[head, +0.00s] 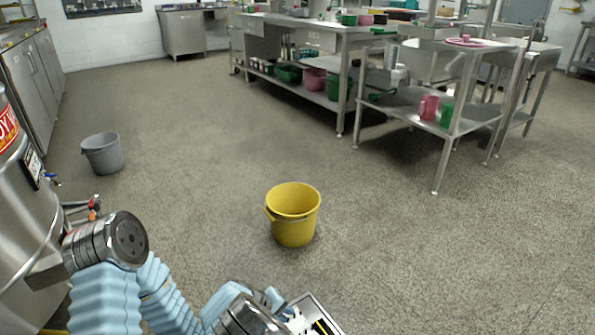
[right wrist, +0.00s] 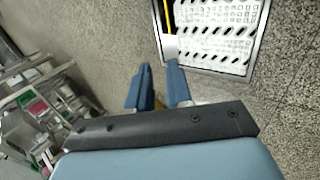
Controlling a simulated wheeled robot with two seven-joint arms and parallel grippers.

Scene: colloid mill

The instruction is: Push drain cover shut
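The drain cover (right wrist: 218,38) is a pale metal plate with rows of dark slots, seen at the top of the right wrist view. A metal frame surrounds it, with a yellow strip (right wrist: 167,15) along its left side. Its exact tilt is unclear. In the head view, the drain frame (head: 322,312) is cut off at the bottom edge. My right gripper (right wrist: 158,75) has two blue fingers apart with nothing between them. Its right finger is near the frame's lower left corner; contact is unclear. The right gripper (head: 270,297) also shows beside the drain in the head view. My left gripper is not visible.
A yellow bucket (head: 293,214) stands on the floor beyond the drain. A grey bucket (head: 102,153) stands at left near a large steel vessel (head: 25,215). Steel tables (head: 440,105) stand at the back right. The floor at right is clear.

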